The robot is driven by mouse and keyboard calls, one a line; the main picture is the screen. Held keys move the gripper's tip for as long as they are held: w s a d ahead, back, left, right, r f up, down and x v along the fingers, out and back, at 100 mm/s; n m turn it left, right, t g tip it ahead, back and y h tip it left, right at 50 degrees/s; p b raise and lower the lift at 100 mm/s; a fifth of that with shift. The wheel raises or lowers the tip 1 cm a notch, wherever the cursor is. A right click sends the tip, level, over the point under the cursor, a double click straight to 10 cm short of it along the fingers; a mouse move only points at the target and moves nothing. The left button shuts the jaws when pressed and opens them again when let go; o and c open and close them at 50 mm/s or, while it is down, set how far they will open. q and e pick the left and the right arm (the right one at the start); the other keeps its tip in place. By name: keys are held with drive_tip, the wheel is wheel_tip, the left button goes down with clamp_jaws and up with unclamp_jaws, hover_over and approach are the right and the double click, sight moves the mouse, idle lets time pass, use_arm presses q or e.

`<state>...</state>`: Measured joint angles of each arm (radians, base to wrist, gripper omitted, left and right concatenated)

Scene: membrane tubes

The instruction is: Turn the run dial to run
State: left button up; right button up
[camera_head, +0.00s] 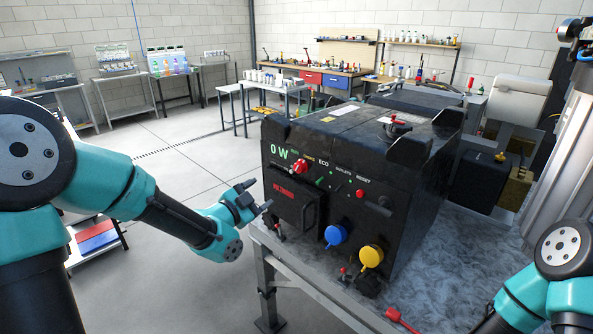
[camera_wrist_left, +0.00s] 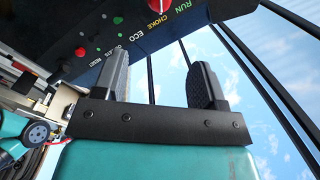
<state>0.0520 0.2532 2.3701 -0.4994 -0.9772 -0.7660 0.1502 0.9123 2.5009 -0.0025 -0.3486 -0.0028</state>
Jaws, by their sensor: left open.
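The red run dial (camera_head: 299,167) is at the upper left of the black machine's (camera_head: 420,215) front panel, below the RUN and CHOKE labels. In the left wrist view a red part (camera_wrist_left: 152,4), probably the dial, is cut by the top edge beside those labels. My left gripper (camera_head: 258,197) is open and empty, its fingers beside the machine's left front edge, lower than the dial and apart from it. Its two dark fingers also show in the left wrist view (camera_wrist_left: 160,85). The dial's exact pointing is too small to tell. My right gripper is outside the views.
The panel also bears a red button (camera_head: 360,193), a blue knob (camera_head: 335,235) and a yellow knob (camera_head: 371,256). The machine stands on a grey table (camera_head: 440,290). A red item (camera_head: 400,318) lies near its front edge.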

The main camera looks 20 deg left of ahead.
sight(297, 169)
use_arm(q)
drive_tip(key=shift+w, duration=0.1)
drive_tip(key=x, duration=1.7)
drive_tip(key=shift+w, duration=0.15)
drive_tip(key=shift+c, duration=0.4)
drive_tip(key=c, duration=0.8)
drive_tip(key=shift+c, duration=0.2)
